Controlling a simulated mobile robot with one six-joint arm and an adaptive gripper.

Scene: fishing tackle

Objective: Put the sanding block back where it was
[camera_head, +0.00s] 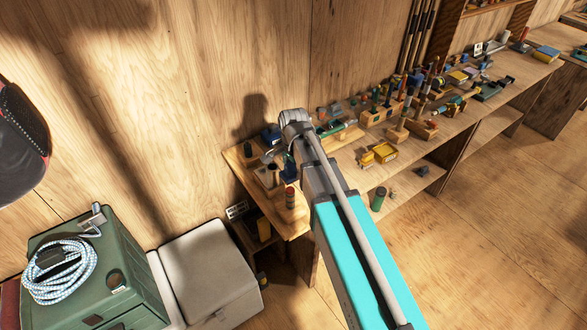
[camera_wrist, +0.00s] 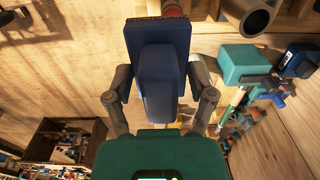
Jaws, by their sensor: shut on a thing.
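In the wrist view, my gripper (camera_wrist: 160,62) is shut on a blue block with a thin brown, rough-looking edge, which looks like the sanding block (camera_wrist: 158,75). One grey finger is on each side of it. In the head view, my arm reaches to the left end of the workbench (camera_head: 296,222). There my wrist and arm hide most of the gripper, and I cannot make out the held block for sure.
A striped cylinder (camera_head: 290,197) stands near the bench's front left corner. A dark cylinder (camera_head: 247,150) stands at its left edge. A green case (camera_head: 70,270) and pale box (camera_head: 210,270) stand left.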

